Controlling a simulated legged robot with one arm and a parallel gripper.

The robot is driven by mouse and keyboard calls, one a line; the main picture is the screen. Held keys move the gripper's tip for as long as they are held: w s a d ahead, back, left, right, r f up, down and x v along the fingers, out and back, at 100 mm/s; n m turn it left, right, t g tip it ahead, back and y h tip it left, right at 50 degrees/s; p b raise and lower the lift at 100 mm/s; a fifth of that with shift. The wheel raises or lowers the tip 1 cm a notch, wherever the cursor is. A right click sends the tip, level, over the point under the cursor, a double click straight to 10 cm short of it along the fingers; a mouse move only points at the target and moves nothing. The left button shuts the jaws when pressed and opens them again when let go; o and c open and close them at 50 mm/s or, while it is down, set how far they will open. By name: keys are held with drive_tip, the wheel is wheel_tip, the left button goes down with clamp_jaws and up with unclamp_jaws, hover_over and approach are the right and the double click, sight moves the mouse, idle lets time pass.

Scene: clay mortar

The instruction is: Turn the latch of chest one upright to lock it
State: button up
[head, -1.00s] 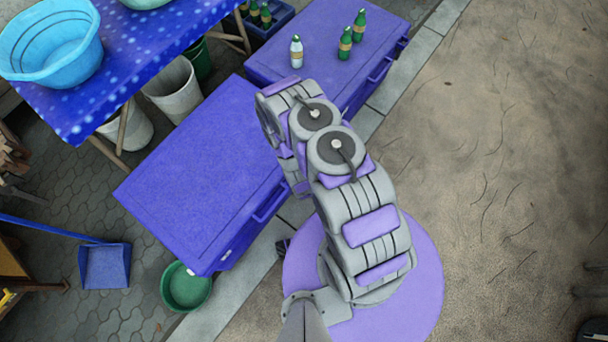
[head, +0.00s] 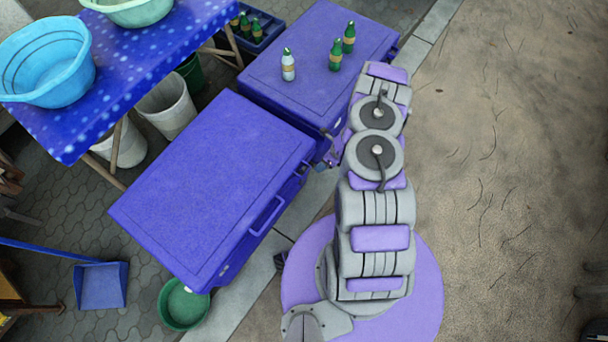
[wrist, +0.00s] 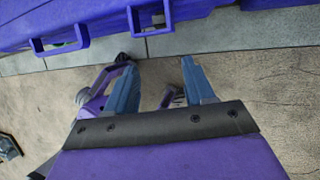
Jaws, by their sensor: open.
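Two blue-purple chests stand in the head view, both with lids closed: a nearer chest (head: 210,185) at centre left and a farther chest (head: 305,55) above it. I cannot tell which is chest one. The nearer chest has a handle (head: 266,216) on its right side, with small fittings near the corners; the latch and its angle are not clear. In the wrist view, a blue chest side (wrist: 200,12) with a bracket-shaped handle (wrist: 60,48) crosses the top. My gripper (wrist: 160,85) is open and empty, its fingers pointing toward the chest side, apart from it. My arm mostly hides it in the head view.
Bottles (head: 336,55) stand on the farther chest. A blue-clothed table (head: 150,60) with basins is at upper left. A green bowl (head: 184,305) and a blue dustpan (head: 101,286) lie on the paving. The sandy ground (head: 510,180) at right is largely clear.

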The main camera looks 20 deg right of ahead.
sight(305, 174)
drive_tip(key=shift+m, duration=0.3)
drive_tip(key=b+x, duration=0.1)
drive_tip(key=x, duration=0.4)
drive_tip(key=b+x, duration=0.2)
drive_tip(key=x, duration=0.4)
drive_tip(key=w+b+x, duration=0.1)
drive_tip(key=x, duration=0.5)
drive_tip(key=shift+w+a+r+b, duration=0.1)
drive_tip(key=shift+a+b, duration=0.05)
drive_tip(key=shift+b, duration=0.2)
drive_tip(key=shift+c, duration=0.5)
